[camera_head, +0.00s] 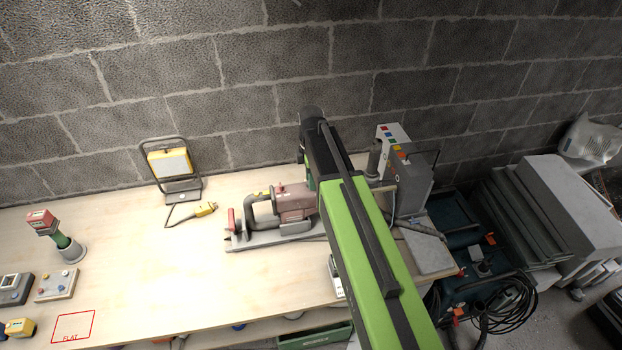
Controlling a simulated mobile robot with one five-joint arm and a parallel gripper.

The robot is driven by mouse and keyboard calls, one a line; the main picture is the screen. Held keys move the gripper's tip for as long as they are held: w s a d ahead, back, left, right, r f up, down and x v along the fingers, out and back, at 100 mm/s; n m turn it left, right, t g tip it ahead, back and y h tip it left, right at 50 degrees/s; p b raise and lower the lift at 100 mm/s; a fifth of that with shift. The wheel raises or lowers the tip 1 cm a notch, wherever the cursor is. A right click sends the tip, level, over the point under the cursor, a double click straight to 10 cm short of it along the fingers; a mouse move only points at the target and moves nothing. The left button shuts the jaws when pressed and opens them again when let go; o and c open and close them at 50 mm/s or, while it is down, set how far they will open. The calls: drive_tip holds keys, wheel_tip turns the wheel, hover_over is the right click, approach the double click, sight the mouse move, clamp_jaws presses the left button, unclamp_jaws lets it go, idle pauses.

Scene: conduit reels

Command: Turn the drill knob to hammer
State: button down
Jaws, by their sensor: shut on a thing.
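My green and black arm (345,190) reaches from the lower right across the bench, and its dark far end (312,118) is above the back of the bench. My gripper's jaws are hidden behind the arm, so what they touch does not show. A tool with a red top (41,220) and a green body (62,240) stands tilted in a grey round holder (71,253) at the left; it may be a drill. A small green part (311,183) shows beside my arm, mostly covered; I cannot tell what it belongs to. No mode knob can be made out.
A pinkish machine (292,202) on a grey base stands left of my arm. A work lamp (170,163) and yellow plug (205,210) are further left. A grey box (408,180) with coloured buttons stands right of my arm. The bench's left middle (140,265) is clear.

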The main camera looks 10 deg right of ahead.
drive_tip(key=shift+a+m, duration=0.4)
drive_tip(key=m, duration=0.3)
drive_tip(key=shift+m, duration=0.3)
drive_tip(key=m, duration=0.4)
drive_tip(key=shift+m, duration=0.3)
drive_tip(key=m, duration=0.4)
drive_tip(key=shift+m, duration=2.5)
drive_tip(key=c, duration=1.1)
unclamp_jaws()
